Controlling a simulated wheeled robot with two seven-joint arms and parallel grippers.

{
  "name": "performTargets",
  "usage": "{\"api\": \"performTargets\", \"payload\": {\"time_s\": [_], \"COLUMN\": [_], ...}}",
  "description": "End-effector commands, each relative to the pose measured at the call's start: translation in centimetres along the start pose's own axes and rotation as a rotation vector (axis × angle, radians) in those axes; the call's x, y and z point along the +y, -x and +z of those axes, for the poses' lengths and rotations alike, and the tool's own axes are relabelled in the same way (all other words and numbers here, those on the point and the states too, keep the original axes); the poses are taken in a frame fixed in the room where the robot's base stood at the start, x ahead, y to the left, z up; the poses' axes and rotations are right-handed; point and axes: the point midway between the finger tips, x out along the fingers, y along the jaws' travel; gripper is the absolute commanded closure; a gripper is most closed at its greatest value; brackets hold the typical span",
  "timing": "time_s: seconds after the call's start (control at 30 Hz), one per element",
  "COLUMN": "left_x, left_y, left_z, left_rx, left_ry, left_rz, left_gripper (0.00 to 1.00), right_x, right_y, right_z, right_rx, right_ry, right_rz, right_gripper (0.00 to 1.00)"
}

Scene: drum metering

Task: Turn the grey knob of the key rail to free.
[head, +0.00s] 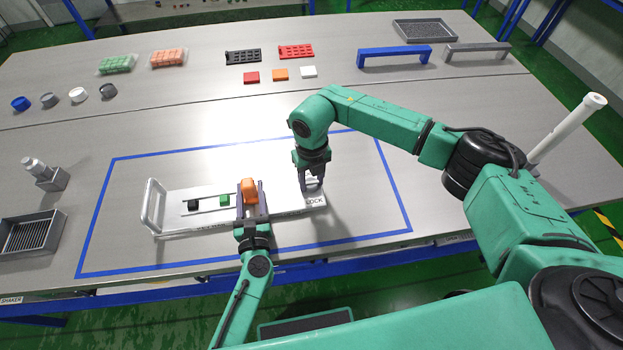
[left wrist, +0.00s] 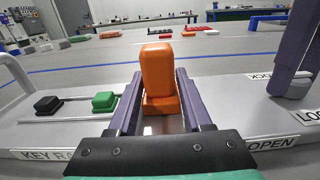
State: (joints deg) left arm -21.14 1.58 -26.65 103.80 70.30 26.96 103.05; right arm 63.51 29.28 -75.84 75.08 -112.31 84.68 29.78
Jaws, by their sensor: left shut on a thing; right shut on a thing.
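The key rail (head: 170,215) is a pale plate with a handle at its left end, lying inside the blue taped outline. A black key (head: 194,205) and a green key (head: 224,201) sit along its slot. My left gripper (head: 250,187) is shut on the orange key (left wrist: 157,68), which stands upright between the fingers.
Small caps, green and orange racks, black and red racks and coloured blocks lie along the back. Blue (head: 394,57) and grey bridge-like handles stand at the back right. A grey tray (head: 30,257) and a bottle stand at the left. The table inside the tape is otherwise clear.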

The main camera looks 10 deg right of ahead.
Motion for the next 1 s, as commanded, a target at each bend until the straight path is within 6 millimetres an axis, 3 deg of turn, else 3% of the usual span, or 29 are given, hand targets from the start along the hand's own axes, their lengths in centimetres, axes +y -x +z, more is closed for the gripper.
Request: {"api": "performTargets", "payload": {"time_s": [0.27,0.3,0.37,0.4,0.77,0.87,1.0], "left_x": [0.0,0.0,0.0,0.0,0.0,0.0,0.0], "left_y": [0.1,0.1,0.1,0.1,0.1,0.1,0.1], "left_z": [-0.2,-0.2,-0.2,-0.2,-0.2,-0.2,-0.2], "left_rx": [0.006,0.006,0.006,0.006,0.006,0.005,0.005], "left_ry": [-0.001,-0.001,-0.001,-0.001,0.000,0.000,0.000], "left_rz": [-0.001,-0.001,-0.001,-0.001,-0.001,-0.001,-0.001], "left_gripper": [1.00,1.00,1.00,1.00,1.00,1.00,1.00], "right_x": [0.0,0.0,0.0,0.0,0.0,-0.1,-0.1], "right_y": [0.2,0.2,0.1,0.1,0.7,2.6,6.5], "right_z": [0.1,0.1,0.1,0.1,0.1,0.1,0.2], "right_rx": [-0.004,-0.004,-0.004,-0.004,-0.002,-0.005,-0.007], "right_ry": [-0.003,-0.003,-0.003,-0.003,-0.001,-0.001,-0.001], "right_rz": [0.001,0.001,0.001,0.001,0.000,0.000,0.000], "right_gripper": [1.00,0.51,0.28,0.24,0.24,0.24,0.24]}}
